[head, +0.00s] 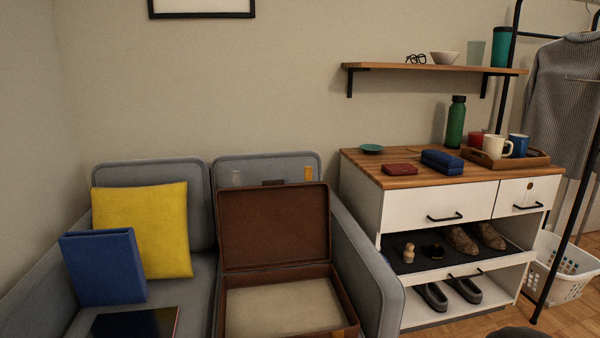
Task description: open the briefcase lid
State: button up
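A brown briefcase (347,308) lies on the right seat of the grey sofa in the head view. Its lid (273,228) stands up, open, at the back of the case near the sofa backrest. The inside of the lid faces me. A beige lining or flat content (284,304) shows in the bottom half. The front edge of the case is cut off by the picture's lower edge. My gripper is not in view.
The sofa's right armrest (365,262) stands close beside the case. A blue binder (104,268), a yellow cushion (142,229) and a dark flat item (134,323) are on the left seat. A white cabinet (440,205) stands to the right.

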aim_at(274, 224)
jog(key=u, duration=0.1)
jog(key=i, duration=0.9)
jog(key=u, duration=0.45)
